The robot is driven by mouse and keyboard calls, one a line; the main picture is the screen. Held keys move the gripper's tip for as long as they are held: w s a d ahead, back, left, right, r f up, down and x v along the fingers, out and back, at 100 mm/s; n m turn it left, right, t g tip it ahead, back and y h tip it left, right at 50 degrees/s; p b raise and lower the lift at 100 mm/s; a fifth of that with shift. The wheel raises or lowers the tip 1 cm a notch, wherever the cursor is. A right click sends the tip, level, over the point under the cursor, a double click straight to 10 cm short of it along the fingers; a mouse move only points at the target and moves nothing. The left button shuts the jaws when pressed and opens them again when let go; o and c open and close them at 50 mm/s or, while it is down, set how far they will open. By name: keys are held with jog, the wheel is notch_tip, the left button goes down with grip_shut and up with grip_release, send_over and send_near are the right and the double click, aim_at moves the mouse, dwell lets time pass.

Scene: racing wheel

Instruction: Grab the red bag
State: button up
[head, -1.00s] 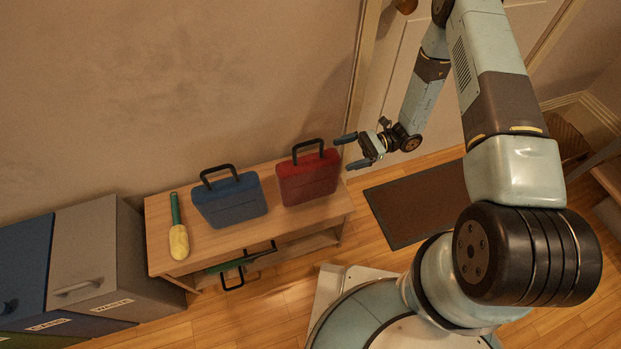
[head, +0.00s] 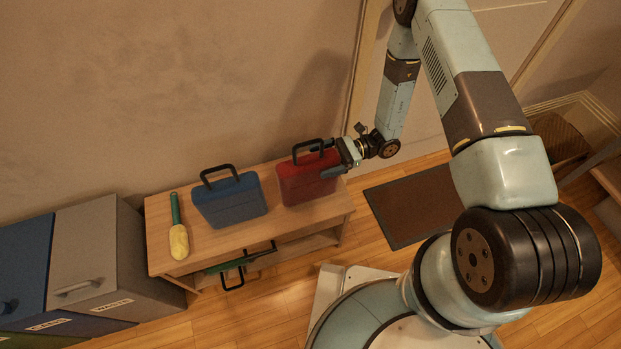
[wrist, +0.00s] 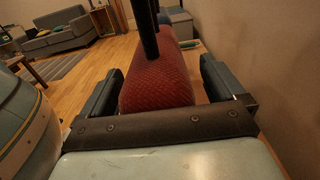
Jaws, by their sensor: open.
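The red bag (head: 305,180) stands upright on the wooden bench, its black handle (head: 309,146) raised. My gripper (head: 325,161) is at the right end of the bag, with one finger on the near side and the other partly hidden behind it. In the wrist view the red bag (wrist: 158,82) lies between the two open fingers of my gripper (wrist: 160,85), with visible space beside the right finger. The left finger is close to the bag; I cannot tell if it touches. The black handle (wrist: 145,28) rises ahead.
A blue bag (head: 231,202) stands left of the red one on the bench (head: 208,248). A yellow duster with a green handle (head: 178,238) lies at the left end. A green item (head: 240,262) is on the lower shelf. The wall is close behind. A dark mat (head: 410,208) lies right.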

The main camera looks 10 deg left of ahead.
jog(key=shift+c, duration=0.3)
jog(key=c, duration=1.7)
